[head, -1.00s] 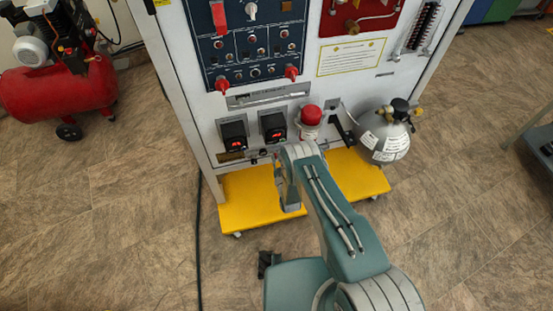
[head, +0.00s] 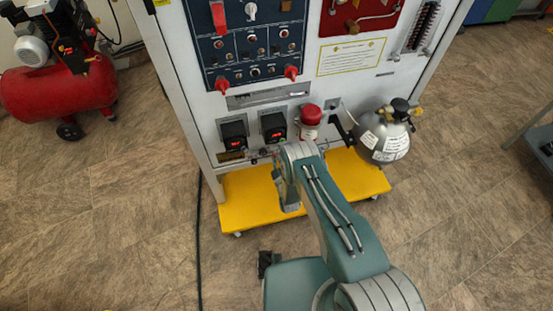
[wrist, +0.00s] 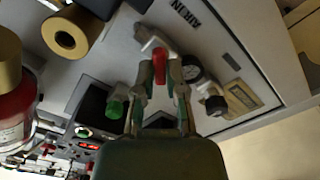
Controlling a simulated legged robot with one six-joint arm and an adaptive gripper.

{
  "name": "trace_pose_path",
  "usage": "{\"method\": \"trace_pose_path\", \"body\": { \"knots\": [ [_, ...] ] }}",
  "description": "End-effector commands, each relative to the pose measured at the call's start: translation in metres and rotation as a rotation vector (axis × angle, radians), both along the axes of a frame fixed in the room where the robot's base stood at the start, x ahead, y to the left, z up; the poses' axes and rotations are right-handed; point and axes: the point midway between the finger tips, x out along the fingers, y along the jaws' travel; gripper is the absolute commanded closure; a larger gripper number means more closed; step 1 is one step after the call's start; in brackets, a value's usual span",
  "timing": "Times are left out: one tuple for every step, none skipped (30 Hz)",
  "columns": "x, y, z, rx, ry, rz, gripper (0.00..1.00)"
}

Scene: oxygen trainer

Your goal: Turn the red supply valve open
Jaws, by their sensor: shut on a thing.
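The red supply valve (wrist: 159,62) shows in the upper middle of the wrist view, as a small red handle on a pale fitting on the panel's face. My gripper (wrist: 160,80) has one finger on each side of this red handle and is shut on it. The handle stands roughly upright in the wrist view. In the head view my arm hides the valve and the fingertips, low on the panel front.
Close by in the wrist view are a dark gauge (wrist: 191,68), a black knob (wrist: 216,105) and a green knob (wrist: 113,108). The head view shows a grey cylinder (head: 383,141), a yellow base (head: 250,196) and a red compressor tank (head: 62,90). Floor in front is mostly clear.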

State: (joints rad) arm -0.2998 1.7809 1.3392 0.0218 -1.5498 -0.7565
Motion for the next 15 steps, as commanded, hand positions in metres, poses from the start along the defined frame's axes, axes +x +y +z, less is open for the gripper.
{"method": "trace_pose_path", "body": {
  "knots": [
    [0.0005, 0.0027, 0.0000, -0.041, -0.011, 0.006, 1.00],
    [0.0005, 0.0028, -0.0001, -0.067, -0.019, 0.006, 1.00],
    [0.0004, 0.0030, -0.0001, -0.105, -0.029, 0.006, 1.00],
    [0.0004, 0.0031, -0.0003, -0.132, -0.037, 0.006, 1.00],
    [0.0003, 0.0033, -0.0004, -0.159, -0.045, 0.006, 1.00],
    [0.0002, 0.0034, -0.0005, -0.196, -0.056, 0.008, 1.00],
    [0.0002, 0.0034, -0.0006, -0.223, -0.063, 0.008, 1.00],
    [0.0001, 0.0036, -0.0007, -0.250, -0.071, 0.008, 1.00],
    [0.0001, 0.0037, -0.0010, -0.288, -0.082, 0.008, 1.00],
    [0.0001, 0.0038, -0.0011, -0.315, -0.089, 0.008, 1.00],
    [0.0000, 0.0039, -0.0012, -0.341, -0.097, 0.008, 1.00],
    [0.0000, 0.0041, -0.0014, -0.377, -0.108, 0.009, 1.00],
    [0.0000, 0.0042, -0.0014, -0.403, -0.115, 0.009, 1.00],
    [-0.0001, 0.0042, -0.0016, -0.429, -0.123, 0.009, 1.00],
    [-0.0001, 0.0044, -0.0018, -0.463, -0.132, 0.009, 1.00]
  ]
}}
